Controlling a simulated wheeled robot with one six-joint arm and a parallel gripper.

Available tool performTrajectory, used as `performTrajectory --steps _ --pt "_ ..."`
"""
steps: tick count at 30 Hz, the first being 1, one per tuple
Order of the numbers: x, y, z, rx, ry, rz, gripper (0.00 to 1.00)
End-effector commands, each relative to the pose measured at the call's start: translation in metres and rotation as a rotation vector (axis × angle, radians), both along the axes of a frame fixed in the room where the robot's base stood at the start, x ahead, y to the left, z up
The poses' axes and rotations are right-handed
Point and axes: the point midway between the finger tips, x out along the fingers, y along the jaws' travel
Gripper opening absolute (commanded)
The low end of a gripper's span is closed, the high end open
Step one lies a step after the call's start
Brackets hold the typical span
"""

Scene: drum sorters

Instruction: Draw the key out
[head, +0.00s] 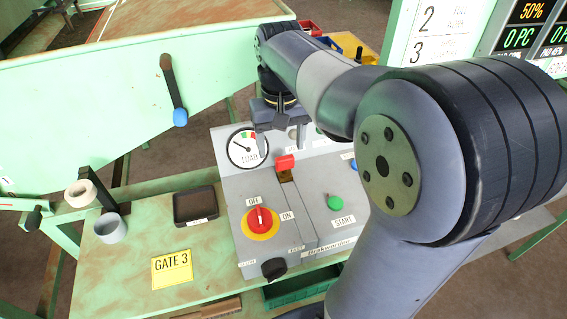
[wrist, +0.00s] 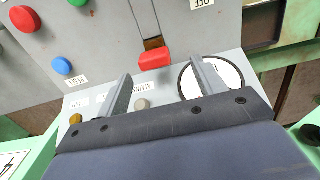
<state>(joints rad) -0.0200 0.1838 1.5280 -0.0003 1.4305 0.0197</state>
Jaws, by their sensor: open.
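The key shows as a red block-like head (head: 285,162) on the sloped grey control panel (head: 232,190). A brown slot or plate lies beside it, and its shaft is not clearly visible. In the wrist view the red key head (wrist: 155,59) lies just beyond the fingertips, between their lines. My gripper (head: 280,138) is open and empty, with its fingers pointing down at the panel behind the key. In the wrist view, my gripper (wrist: 161,70) has its two fingers apart, and neither seems to touch the key.
A round LOAD gauge (head: 246,148) is left of the key. A red rotary switch (head: 261,218) on a yellow disc, a green START button (head: 335,202) and a black knob (head: 274,268) are nearer. A dark tray (head: 195,206) and grey cup (head: 111,228) stand left on the green bench.

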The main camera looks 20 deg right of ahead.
Motion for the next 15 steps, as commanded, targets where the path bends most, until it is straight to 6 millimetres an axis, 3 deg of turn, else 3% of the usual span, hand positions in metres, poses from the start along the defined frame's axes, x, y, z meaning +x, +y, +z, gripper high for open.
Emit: performTrajectory --steps 8,15 --pt "-0.001 -0.002 -0.025 0.000 0.002 -0.001 0.65" --pt "-0.002 -0.008 -0.060 0.000 0.003 -0.001 0.65"
